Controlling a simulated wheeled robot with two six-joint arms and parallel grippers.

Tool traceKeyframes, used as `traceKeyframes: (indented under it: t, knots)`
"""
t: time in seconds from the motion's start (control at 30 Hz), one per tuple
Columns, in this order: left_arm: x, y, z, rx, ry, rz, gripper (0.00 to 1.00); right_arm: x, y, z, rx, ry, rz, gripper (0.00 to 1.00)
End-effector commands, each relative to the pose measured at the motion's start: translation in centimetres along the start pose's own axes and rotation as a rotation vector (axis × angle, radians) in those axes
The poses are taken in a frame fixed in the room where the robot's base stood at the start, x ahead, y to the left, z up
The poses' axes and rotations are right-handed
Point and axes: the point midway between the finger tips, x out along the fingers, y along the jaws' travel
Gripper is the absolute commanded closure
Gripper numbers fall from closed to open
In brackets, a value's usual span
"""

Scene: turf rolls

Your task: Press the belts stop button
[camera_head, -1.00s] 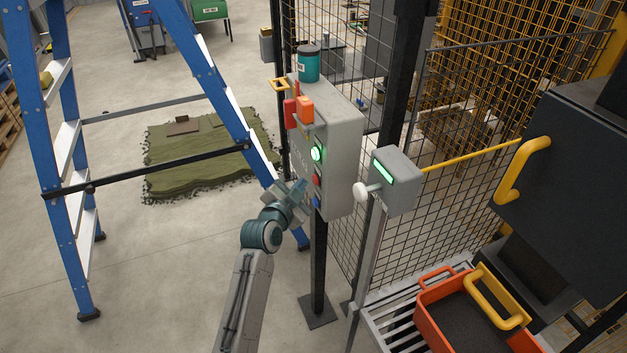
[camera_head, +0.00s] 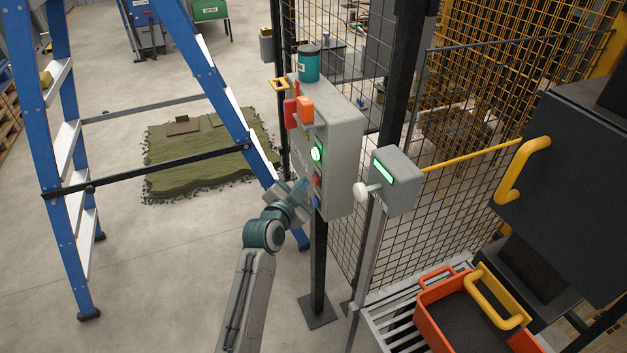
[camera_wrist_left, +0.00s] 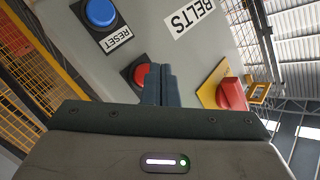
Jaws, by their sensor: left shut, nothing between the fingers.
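The grey control box (camera_head: 341,150) stands on a dark post, with a green lit button (camera_head: 317,154) on its front and a red button (camera_head: 316,181) and a blue button (camera_head: 316,202) lower down. In the left wrist view the red button (camera_wrist_left: 136,76) sits under the BELTS label (camera_wrist_left: 190,17), beside the blue RESET button (camera_wrist_left: 100,12). My left gripper (camera_wrist_left: 160,72) is shut and empty. Its fingertips cover the right part of the red button in that view; I cannot tell whether they touch it. In the head view the left gripper (camera_head: 304,188) is close to the box front.
A red handle on a yellow plate (camera_wrist_left: 231,94) is beside the fingers in the wrist view. A small grey box with a white knob (camera_head: 361,192) stands to the right. A blue ladder (camera_head: 190,60) stands left, with mesh fencing (camera_head: 345,240) behind the box.

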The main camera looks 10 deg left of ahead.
Motion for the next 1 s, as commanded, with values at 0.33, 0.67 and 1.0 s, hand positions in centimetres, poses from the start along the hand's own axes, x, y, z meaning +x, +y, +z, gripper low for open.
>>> traceKeyframes:
  t: [0.33,0.67,1.0]
  knots:
    - [0.27,0.19,-0.20,0.000,0.000,0.000,1.00,0.02,0.00,0.00,0.000,0.000,0.000,0.64]
    - [0.43,0.30,-0.30,0.000,0.000,0.000,1.00,0.04,0.00,0.01,0.000,0.000,0.000,0.64]
    - [0.72,0.51,-0.50,0.000,0.000,0.000,1.00,0.07,0.00,0.01,0.000,0.000,0.000,0.64]
